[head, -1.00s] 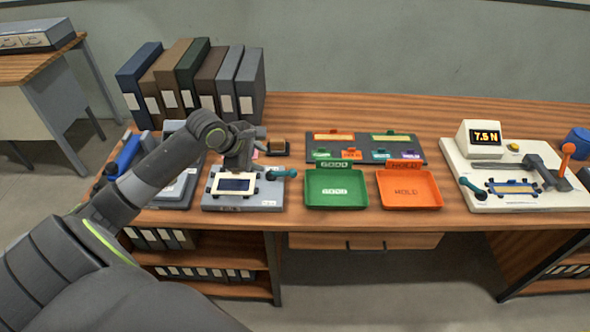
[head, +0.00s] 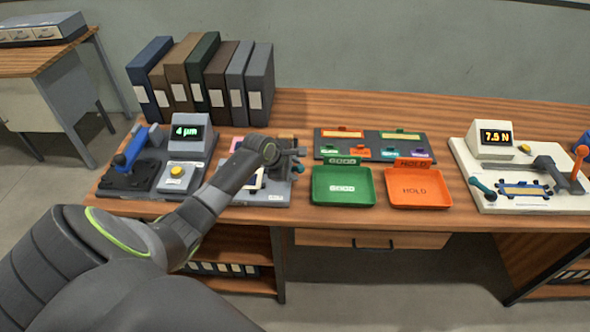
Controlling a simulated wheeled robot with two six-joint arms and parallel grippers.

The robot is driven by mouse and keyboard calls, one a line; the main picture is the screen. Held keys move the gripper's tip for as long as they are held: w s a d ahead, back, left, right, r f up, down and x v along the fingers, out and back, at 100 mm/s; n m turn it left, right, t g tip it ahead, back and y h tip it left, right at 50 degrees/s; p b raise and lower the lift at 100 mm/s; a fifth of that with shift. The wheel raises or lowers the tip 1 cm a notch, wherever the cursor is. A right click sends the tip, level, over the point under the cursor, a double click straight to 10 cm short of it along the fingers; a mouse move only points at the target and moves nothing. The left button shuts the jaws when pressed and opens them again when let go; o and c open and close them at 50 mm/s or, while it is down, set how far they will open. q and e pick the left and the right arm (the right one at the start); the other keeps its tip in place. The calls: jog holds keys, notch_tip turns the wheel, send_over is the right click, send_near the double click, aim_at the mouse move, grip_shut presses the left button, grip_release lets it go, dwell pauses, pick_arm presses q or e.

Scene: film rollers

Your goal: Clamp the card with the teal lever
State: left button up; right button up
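The pale card with a dark window (head: 258,180) lies on the grey fixture plate (head: 270,198), partly hidden behind my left forearm. A small teal part of the lever (head: 299,168) shows at the plate's right side; the rest is hidden by my gripper. My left gripper (head: 299,152) is over the right side of the fixture, close to the lever. I cannot tell whether it touches the lever or how far its fingers are apart. My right gripper is not in view.
A green tray (head: 343,198) and an orange tray (head: 416,202) stand right of the fixture. Further right is a white station (head: 470,160) with its own teal lever (head: 482,188). A gauge with a blue lever (head: 135,150) stands left. Binders (head: 205,80) line the back.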

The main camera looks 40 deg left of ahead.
pick_arm(q)
jog(key=shift+w+f, duration=0.3)
jog(key=shift+f, duration=0.1)
grip_shut()
